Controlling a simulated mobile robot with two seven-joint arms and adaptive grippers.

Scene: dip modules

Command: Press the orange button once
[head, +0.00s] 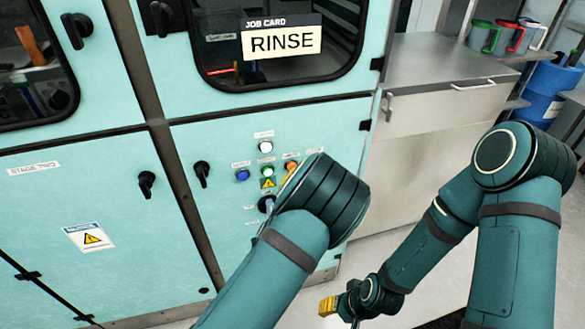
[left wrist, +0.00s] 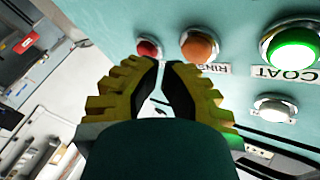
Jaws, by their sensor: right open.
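The orange button (head: 291,167) is on the teal cabinet's control panel, partly covered by my left arm in the head view. In the left wrist view the orange button (left wrist: 199,46) has a label reading RINS, partly hidden and upside down. My left gripper (left wrist: 166,64) has its yellow-padded fingers drawn together, with tips just below and left of the orange button in that view. Whether they touch the panel cannot be told. In the head view my left gripper is hidden behind its arm. My right gripper (head: 335,308) hangs low, open and empty, away from the panel.
Near the orange button are a red button (left wrist: 148,49), a lit green button (left wrist: 293,48) and a white button (left wrist: 274,107). A blue button (head: 242,175) and a black knob (head: 266,203) are also on the panel. The job card (head: 282,41) reads RINSE.

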